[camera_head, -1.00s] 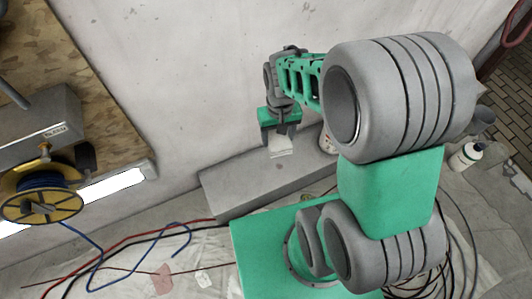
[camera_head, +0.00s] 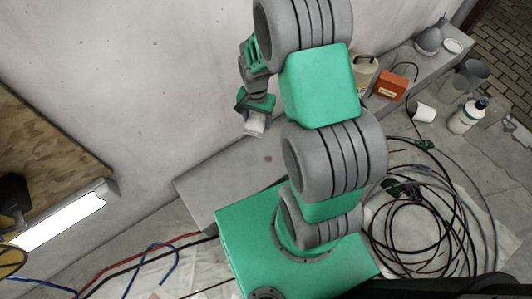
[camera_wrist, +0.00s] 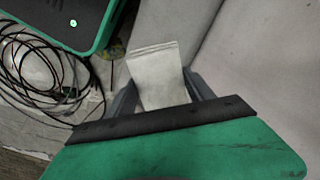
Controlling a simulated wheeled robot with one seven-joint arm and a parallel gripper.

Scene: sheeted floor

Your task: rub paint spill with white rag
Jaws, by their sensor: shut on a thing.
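My gripper (camera_head: 254,114) is shut on a white rag (camera_head: 254,128) and holds it above a grey concrete ledge (camera_head: 215,182) along the wall. In the wrist view the pale folded rag (camera_wrist: 158,76) stands out between the two dark fingers of my gripper (camera_wrist: 160,94). A small dark spot (camera_head: 268,159) shows on the ledge, to the right of and below the rag; I cannot tell whether it is the paint spill. No other clear spill shows, and my arm hides part of the ledge.
On the ledge at right are a cream jug (camera_head: 365,72) and an orange box (camera_head: 391,86). A white bottle (camera_head: 467,116) and a white cup (camera_head: 424,112) stand near it. Coiled black cables (camera_head: 420,215) cover the right floor. A lit lamp (camera_head: 62,222) is at left.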

